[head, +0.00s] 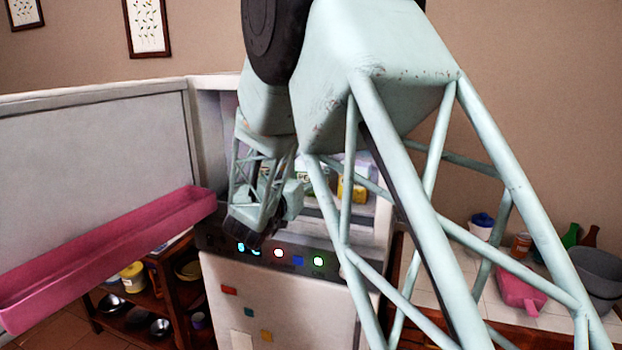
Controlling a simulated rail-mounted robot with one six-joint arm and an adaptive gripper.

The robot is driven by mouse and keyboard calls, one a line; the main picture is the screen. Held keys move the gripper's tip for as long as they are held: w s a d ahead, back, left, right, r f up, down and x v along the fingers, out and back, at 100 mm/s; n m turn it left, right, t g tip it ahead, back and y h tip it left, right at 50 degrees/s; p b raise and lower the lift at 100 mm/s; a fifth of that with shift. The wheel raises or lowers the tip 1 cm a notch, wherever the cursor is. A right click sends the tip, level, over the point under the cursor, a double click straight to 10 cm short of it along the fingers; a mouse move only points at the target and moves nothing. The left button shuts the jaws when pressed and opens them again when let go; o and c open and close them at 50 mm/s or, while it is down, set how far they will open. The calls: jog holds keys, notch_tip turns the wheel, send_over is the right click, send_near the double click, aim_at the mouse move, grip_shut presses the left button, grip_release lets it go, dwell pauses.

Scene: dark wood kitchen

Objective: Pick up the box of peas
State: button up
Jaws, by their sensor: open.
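My gripper (250,236) hangs at the front of the open fridge, low on its left side. Its dark fingers point down and are small in this view; they are open and nothing shows between them. Inside the fridge, behind my arm, stands a pale green and white box with partly visible lettering (306,180), which looks like the box of peas. My arm hides much of it. The gripper is in front of it, lower and to its left, apart from it.
The fridge door (95,180) stands open at left with a pink shelf (110,255). A yellow item (358,190) is right of the box. A control panel (300,257) lies below the opening. The right counter holds a pink item (520,290) and a grey pot (598,272).

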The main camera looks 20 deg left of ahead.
jog(key=shift+w+a, duration=0.1)
jog(key=shift+w, duration=1.2)
jog(key=shift+w+a+f, duration=0.1)
jog(key=shift+w+a, duration=0.05)
jog(key=shift+w, duration=2.45)
jog(key=shift+c, duration=0.9)
jog(key=c, duration=1)
jog(key=shift+r, duration=1.65)
jog(key=shift+s+r, duration=0.1)
jog(key=shift+r, duration=0.1)
jog(key=s+d, duration=0.3)
jog(key=s, duration=0.1)
jog(key=s+d+r, duration=0.1)
jog(key=s+d, duration=0.2)
jog(key=s, duration=0.1)
jog(key=s+d, duration=0.3)
jog(key=s, duration=0.2)
jog(key=shift+r, duration=0.2)
